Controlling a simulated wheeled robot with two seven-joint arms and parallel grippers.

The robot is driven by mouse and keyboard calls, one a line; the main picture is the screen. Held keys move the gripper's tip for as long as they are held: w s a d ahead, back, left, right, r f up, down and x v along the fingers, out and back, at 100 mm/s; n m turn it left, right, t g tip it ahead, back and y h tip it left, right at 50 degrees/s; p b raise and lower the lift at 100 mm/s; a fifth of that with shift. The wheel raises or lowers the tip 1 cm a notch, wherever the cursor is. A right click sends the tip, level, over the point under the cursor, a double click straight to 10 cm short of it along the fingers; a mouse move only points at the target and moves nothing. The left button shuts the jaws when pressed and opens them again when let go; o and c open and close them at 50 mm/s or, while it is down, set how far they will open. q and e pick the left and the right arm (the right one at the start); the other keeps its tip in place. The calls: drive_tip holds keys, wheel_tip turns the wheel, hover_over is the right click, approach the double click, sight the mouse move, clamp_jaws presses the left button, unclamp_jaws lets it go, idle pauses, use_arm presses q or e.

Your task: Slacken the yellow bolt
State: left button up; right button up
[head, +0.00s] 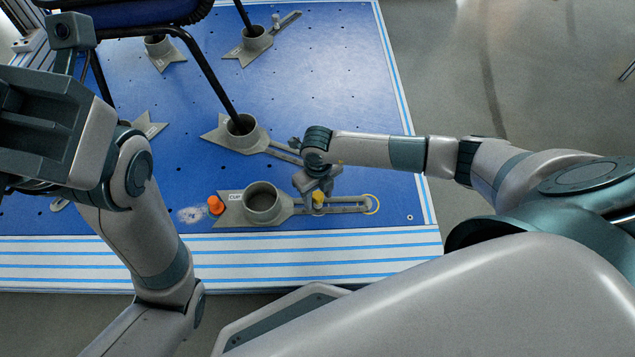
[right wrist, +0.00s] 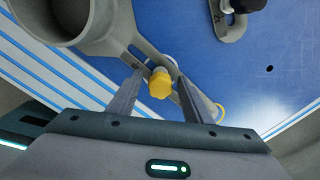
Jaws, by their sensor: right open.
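The yellow bolt (head: 318,198) stands in the slotted arm of the grey cup clamp (head: 232,213) near the front of the blue table. In the right wrist view the yellow bolt (right wrist: 160,84) has a faceted head and sits between my fingers. My right gripper (head: 316,188) is above the bolt; in the wrist view its two fingers (right wrist: 157,92) are spread on either side with gaps to the head. On the left a grey arm of mine shows, but no left fingertips are visible.
An orange knob (head: 216,205) sits left of the clamp's cup. Other grey clamps (head: 248,138) hold black chair legs (head: 209,80) farther back. The blue table (head: 340,70) is bare at the back right; its striped front edge (head: 330,255) is clear.

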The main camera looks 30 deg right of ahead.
drive_tip(key=shift+r+m+p, duration=0.15)
drive_tip(key=shift+m+p, duration=0.55)
drive_tip(key=shift+m, duration=0.7)
drive_tip(key=c, duration=1.1)
drive_tip(key=shift+o, duration=0.2)
drive_tip(key=shift+n, duration=2)
drive_tip(key=shift+n+b, duration=0.5)
drive_tip(key=shift+n, duration=1.5)
drive_tip(key=shift+n, duration=0.3)
